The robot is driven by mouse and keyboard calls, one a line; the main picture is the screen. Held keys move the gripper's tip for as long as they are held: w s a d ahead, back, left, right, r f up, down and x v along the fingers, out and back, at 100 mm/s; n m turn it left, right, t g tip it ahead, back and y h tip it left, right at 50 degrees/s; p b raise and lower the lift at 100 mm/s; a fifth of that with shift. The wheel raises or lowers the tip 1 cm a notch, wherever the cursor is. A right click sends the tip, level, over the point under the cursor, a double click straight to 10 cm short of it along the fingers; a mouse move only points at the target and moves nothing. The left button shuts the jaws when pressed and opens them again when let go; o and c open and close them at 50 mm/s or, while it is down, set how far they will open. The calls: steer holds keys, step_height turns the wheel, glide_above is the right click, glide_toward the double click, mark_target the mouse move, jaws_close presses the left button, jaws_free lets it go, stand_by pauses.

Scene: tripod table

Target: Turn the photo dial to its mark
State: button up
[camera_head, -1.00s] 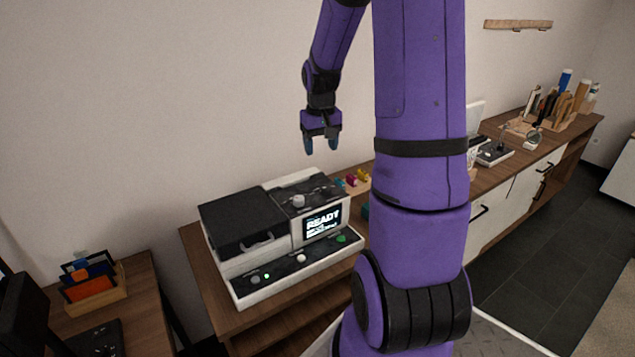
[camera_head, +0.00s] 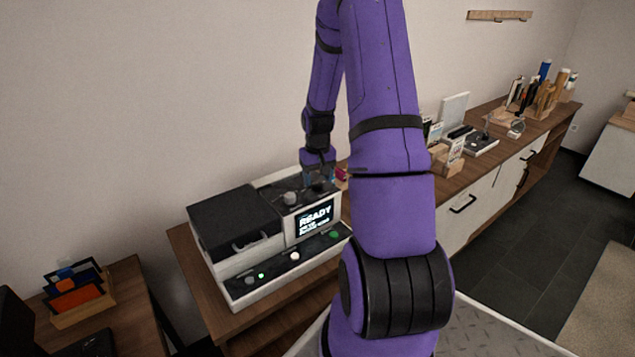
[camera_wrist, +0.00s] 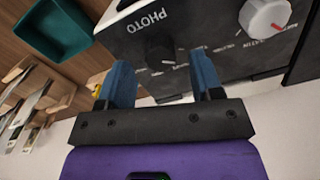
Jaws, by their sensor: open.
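The photo dial (camera_wrist: 158,54) is a small dark knob on the machine's dark top panel, beside the printed word PHOTO in the wrist view. Its pointer and mark are too dark and small to read. My gripper (camera_wrist: 162,72) is open, with its two blue fingers on either side of the dial in the picture; I cannot tell whether they touch it. In the head view my gripper (camera_head: 318,181) is low over the machine's (camera_head: 262,292) back right panel and hides the dial there.
A white knob (camera_wrist: 266,17) with a red line is beside the photo dial; it also shows in the head view (camera_head: 291,198). The screen (camera_head: 315,219) reads READY. A black lid (camera_head: 233,221) covers the machine's left. A teal bin (camera_wrist: 52,30) stands nearby on the wooden counter.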

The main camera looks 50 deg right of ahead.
steer(key=shift+f, duration=0.95)
steer(key=c, duration=0.9)
